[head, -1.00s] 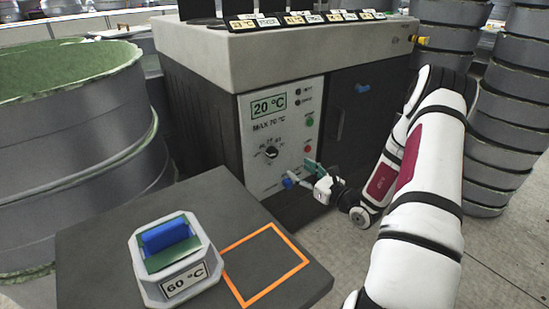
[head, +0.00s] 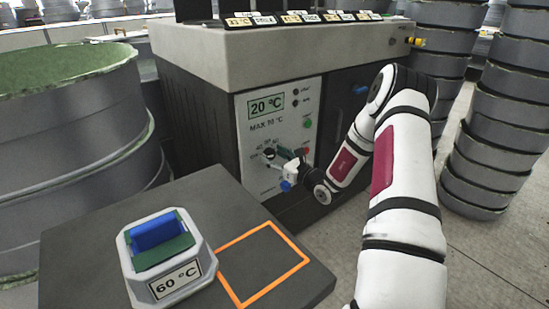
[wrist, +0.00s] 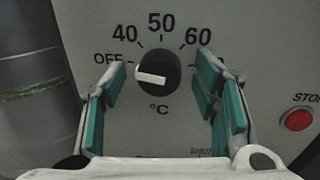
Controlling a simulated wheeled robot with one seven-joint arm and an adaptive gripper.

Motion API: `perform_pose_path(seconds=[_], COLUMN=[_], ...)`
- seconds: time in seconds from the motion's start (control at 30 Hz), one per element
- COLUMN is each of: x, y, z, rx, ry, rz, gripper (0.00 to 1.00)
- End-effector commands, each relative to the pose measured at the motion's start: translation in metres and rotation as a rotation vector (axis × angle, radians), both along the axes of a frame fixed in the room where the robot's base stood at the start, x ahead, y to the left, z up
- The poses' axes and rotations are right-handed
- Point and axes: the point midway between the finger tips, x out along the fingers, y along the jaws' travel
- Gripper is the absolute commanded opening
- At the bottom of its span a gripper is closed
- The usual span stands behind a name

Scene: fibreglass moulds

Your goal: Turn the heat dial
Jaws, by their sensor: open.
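The heat dial (wrist: 160,68) is a round black knob with a white pointer on a pale panel. In the wrist view its pointer aims left, close to the OFF mark; 40, 50 and 60 are printed above it. My gripper (wrist: 160,85) is open, with teal fingers on the left and right of the dial and clear gaps on both sides. In the head view my gripper (head: 283,158) is at the panel, just right of the dial (head: 269,154). Whether the fingers overlap the knob in depth is hard to tell.
The display (head: 267,105) reads 20 °C above MAX 70 °C. A red stop button (wrist: 299,120) lies right of the fingers. A dark table (head: 85,235) in front carries a block marked 60 °C (head: 168,260) and an orange square outline (head: 262,262). Grey moulds stand both sides.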

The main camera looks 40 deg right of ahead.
Motion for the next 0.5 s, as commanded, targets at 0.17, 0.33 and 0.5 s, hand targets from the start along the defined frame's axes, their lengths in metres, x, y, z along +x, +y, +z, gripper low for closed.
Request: perform_pose_path(seconds=[0.17,0.33,0.5], x=[-0.0002,-0.0003,-0.0004], y=[0.0000,0.0000,-0.0002], z=[0.0002,0.0002,0.0002], rx=[0.000,0.000,0.005], ry=[0.000,0.000,0.000], rz=[0.000,0.000,0.000], gripper=[0.37,0.07,0.07])
